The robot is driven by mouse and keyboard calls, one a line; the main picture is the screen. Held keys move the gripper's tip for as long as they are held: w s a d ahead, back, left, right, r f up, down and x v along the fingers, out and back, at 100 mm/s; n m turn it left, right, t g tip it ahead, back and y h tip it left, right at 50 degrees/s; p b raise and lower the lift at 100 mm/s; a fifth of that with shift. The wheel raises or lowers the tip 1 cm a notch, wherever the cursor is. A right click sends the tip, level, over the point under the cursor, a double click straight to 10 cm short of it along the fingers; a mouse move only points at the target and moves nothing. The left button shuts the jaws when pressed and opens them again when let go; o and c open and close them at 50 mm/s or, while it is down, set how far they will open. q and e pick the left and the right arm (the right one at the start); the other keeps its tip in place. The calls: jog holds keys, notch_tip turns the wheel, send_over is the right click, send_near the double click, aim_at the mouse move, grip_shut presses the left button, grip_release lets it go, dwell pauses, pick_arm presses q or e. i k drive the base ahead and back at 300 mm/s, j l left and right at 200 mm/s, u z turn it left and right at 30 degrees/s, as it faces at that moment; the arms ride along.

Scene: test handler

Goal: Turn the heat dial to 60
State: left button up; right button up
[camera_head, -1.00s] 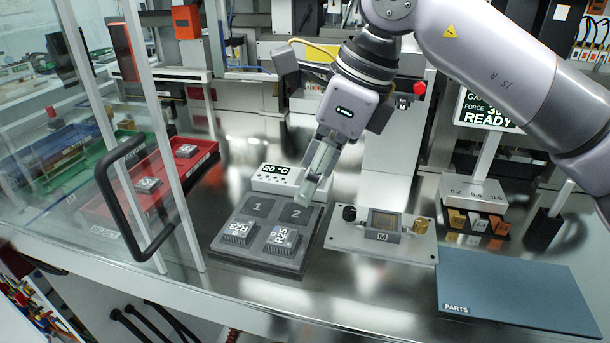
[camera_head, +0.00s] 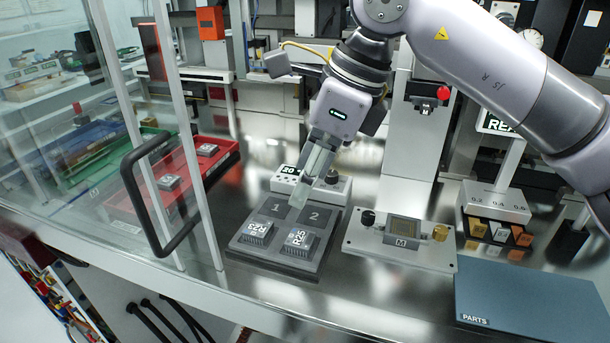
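My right gripper (camera_head: 299,199) comes down from above, in front of the unit. Its pale fingers overlap the unit's middle, just left of the dial in the picture. They look apart from the dial and hold nothing that I can see. Their opening cannot be made out from this angle. My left gripper is out of view.
The dark plate (camera_head: 268,215) with pads 1 and 2 holds chips R23 and R25. Right of it stands a test fixture (camera_head: 365,246) with black and brass knobs. A glass door with a black handle (camera_head: 138,200) stands left. A blue PARTS mat (camera_head: 535,300) lies front right.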

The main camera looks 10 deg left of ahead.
aim_at(330, 178)
jog(key=u, duration=0.2)
jog(key=j, duration=0.95)
jog(key=i+j, duration=0.1)
jog(key=j, duration=0.8)
